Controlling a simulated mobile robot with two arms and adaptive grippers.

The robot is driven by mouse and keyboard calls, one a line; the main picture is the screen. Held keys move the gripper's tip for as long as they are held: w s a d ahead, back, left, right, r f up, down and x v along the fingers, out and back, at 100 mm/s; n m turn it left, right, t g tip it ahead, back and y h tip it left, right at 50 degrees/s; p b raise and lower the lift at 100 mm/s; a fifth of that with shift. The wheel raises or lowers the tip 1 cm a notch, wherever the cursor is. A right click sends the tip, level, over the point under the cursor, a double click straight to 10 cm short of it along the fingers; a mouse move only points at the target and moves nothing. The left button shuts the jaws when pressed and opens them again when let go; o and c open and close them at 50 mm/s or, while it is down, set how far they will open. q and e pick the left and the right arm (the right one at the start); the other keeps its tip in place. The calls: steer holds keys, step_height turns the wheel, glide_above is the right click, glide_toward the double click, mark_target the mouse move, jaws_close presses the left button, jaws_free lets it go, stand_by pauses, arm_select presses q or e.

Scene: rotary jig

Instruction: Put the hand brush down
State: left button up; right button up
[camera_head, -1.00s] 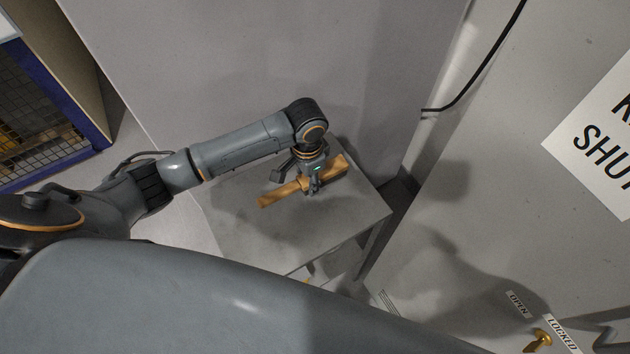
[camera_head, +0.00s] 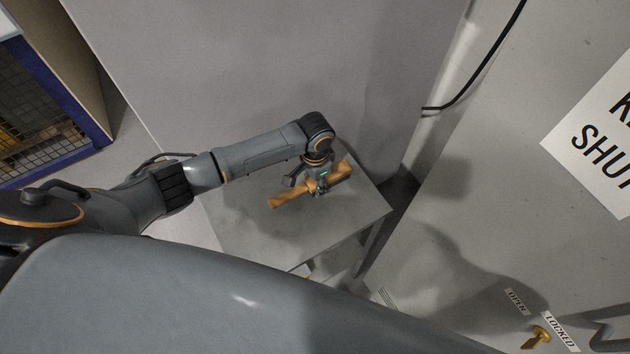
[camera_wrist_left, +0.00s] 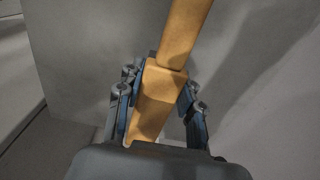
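The hand brush (camera_head: 291,197) is a long wooden piece, slim at one end and blockier at the other. In the head view it is at the small grey table (camera_head: 275,235); I cannot tell whether it touches the top. My left gripper (camera_head: 320,190) is over its middle. In the left wrist view the brush (camera_wrist_left: 183,38) runs up between the fingers of the left gripper (camera_wrist_left: 160,100), which sit on both sides of its block and look closed on it. The bristles are hidden. My right gripper is not in view.
A grey wall panel (camera_head: 250,60) stands behind the table. A large grey cabinet (camera_head: 500,190) with a sign and a brass latch (camera_head: 537,338) stands at the right. A blue-framed mesh cage (camera_head: 60,100) is at the left. The table's front part is bare.

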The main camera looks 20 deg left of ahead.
arm_select(q)
steer(key=o, duration=0.4)
step_height(320, 180, up, 12)
steer(key=shift+r+b, duration=0.15)
steer(key=shift+b, duration=0.4)
steer(key=shift+s+d, duration=0.1)
steer(key=shift+s, duration=0.05)
